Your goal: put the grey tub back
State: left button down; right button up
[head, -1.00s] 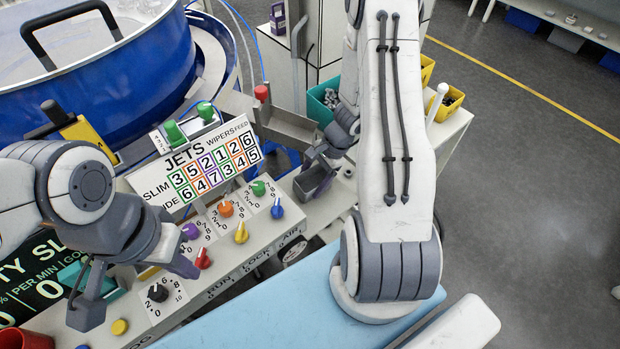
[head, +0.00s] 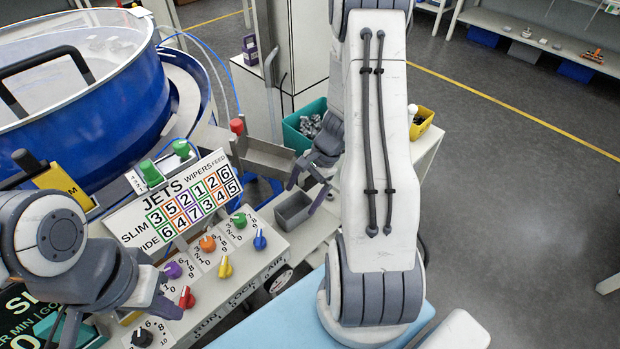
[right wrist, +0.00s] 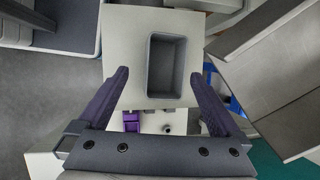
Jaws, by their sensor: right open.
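The grey tub (head: 293,212) is an open rectangular box standing upright on the pale surface at the far end of the knob panel. In the right wrist view the tub (right wrist: 167,92) looks empty, and bare pale surface shows around it. My right gripper (head: 304,197) is open just above and behind the tub. In the right wrist view its two fingers (right wrist: 159,76) are spread on either side with gaps to the tub, holding nothing. My left gripper (head: 117,322) is open and empty over the near left part of the panel, partly cut by the frame edge.
Colored knobs, including a blue one (head: 260,240), and the JETS number board (head: 185,200) stand left of the tub. A metal chute (head: 265,158) lies behind it. A teal bin (head: 292,133) of grey parts and a yellow bin (head: 420,124) stand farther back. A blue bowl (head: 150,110) fills the left.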

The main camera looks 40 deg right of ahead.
pick_arm(q)
jog(key=shift+r, duration=0.35)
pick_arm(e)
jog(key=v, duration=0.5)
jog(key=shift+d+r, duration=0.15)
jog(key=shift+r, duration=0.15)
